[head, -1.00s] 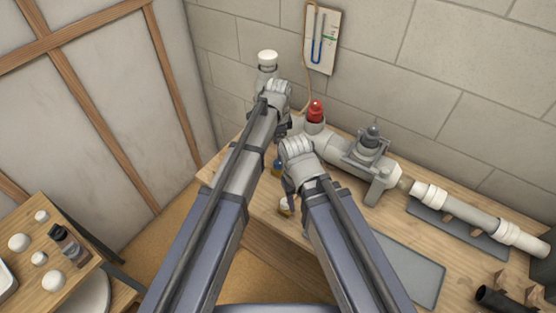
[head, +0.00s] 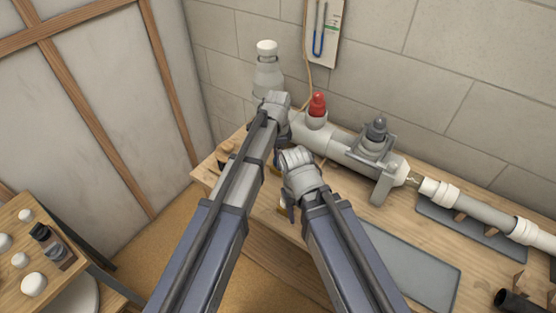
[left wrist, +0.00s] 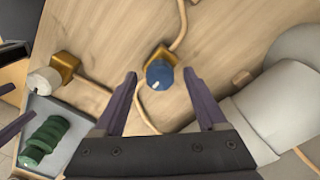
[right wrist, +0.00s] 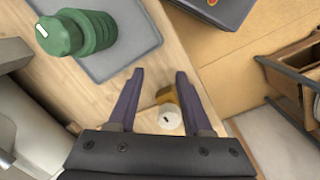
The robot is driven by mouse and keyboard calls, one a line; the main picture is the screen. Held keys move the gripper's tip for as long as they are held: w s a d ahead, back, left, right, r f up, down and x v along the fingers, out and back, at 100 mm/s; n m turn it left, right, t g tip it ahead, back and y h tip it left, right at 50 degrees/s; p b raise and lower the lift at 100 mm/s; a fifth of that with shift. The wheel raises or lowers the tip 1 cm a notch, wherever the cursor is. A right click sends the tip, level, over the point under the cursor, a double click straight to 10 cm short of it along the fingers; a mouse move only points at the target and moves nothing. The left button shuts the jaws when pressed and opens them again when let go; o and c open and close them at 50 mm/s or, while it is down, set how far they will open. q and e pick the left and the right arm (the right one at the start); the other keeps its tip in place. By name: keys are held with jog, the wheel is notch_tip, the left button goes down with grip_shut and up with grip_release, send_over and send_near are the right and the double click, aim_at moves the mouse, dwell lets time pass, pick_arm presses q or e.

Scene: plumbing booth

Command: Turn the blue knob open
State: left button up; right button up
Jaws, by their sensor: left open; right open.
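The blue knob (left wrist: 160,75) has a white mark on its top and sits on a brass valve body (left wrist: 161,56) in the left wrist view. My left gripper (left wrist: 160,72) is open, and the knob shows between its two fingertips with a gap on each side. I cannot tell the height gap. In the head view my left arm hides the knob. My right gripper (right wrist: 159,72) is open. A white knob (right wrist: 171,116) on another brass body shows between its fingers in the right wrist view, close to the right finger.
A green ribbed part (left wrist: 45,138) rests on a grey tray. A bottle (head: 267,78) stands at the back. Thin tubing (left wrist: 183,25) runs from the brass body.

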pick_arm(q)
grip_shut()
dwell(0.6)
